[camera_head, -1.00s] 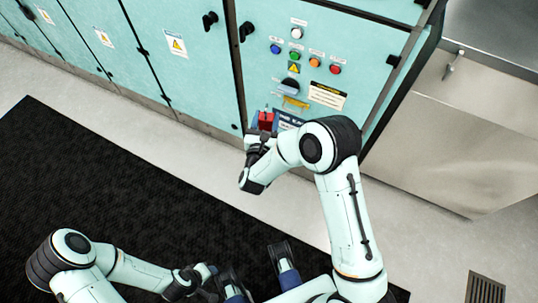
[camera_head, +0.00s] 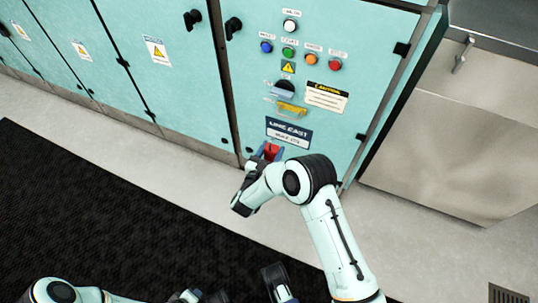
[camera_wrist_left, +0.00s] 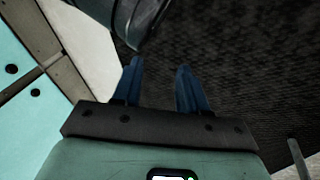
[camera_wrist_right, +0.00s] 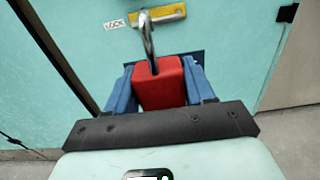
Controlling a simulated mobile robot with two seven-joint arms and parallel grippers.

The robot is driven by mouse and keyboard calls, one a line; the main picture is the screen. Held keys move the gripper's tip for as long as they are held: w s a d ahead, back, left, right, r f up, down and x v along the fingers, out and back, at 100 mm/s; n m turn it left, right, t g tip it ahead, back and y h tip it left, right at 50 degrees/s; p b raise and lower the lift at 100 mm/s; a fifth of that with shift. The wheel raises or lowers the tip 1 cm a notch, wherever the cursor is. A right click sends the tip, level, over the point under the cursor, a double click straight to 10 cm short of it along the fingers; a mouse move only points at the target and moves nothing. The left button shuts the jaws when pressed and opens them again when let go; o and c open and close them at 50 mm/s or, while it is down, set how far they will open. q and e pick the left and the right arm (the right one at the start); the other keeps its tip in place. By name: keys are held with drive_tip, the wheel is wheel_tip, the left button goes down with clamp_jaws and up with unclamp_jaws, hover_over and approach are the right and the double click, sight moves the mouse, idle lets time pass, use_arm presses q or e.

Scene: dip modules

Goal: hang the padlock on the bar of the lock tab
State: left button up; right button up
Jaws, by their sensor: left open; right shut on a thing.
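The red padlock (camera_wrist_right: 160,86) is held between the blue fingers of my right gripper (camera_wrist_right: 158,88), with its silver shackle (camera_wrist_right: 147,40) pointing away from the gripper. In the head view the padlock (camera_head: 271,152) shows in front of the cabinet, below the yellow lock tab. The yellow lock tab (camera_head: 291,109) is on the cabinet door under a black rotary switch. In the right wrist view the tab (camera_wrist_right: 160,14) lies just past the shackle's top; I cannot tell whether they touch. My left gripper (camera_wrist_left: 158,88) is open and empty, over the dark mat.
The teal cabinet (camera_head: 190,100) carries buttons (camera_head: 289,53), a caution label (camera_head: 327,96) and a dark nameplate (camera_head: 289,132) near the tab. A steel counter (camera_head: 450,140) stands at the right. The black mat (camera_head: 90,220) covers the floor at the left.

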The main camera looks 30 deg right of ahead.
drive_tip(key=b, duration=0.1)
approach(291, 115)
drive_tip(key=shift+w+d+r+b, duration=0.3)
drive_tip(key=shift+w+d+b, duration=0.4)
drive_tip(key=shift+d, duration=0.15)
drive_tip(key=shift+w+d+r+b, duration=0.3)
drive_tip(key=shift+w+d+b, duration=0.35)
drive_tip(key=shift+d, duration=0.25)
drive_tip(key=shift+w+d+f, duration=0.1)
drive_tip(key=shift+w+d, duration=0.05)
use_arm(q)
drive_tip(key=s+a+f+g+b, duration=0.1)
drive_tip(key=s+f+g, duration=0.2)
drive_tip(key=s+f, duration=0.4)
drive_tip(key=shift+s+a+f+n+g, duration=0.15)
drive_tip(key=shift+s+f+n+g, duration=0.15)
drive_tip(key=shift+s, duration=1.25)
use_arm(e)
drive_tip(key=shift+f, duration=0.65)
drive_tip(key=o, duration=1.2)
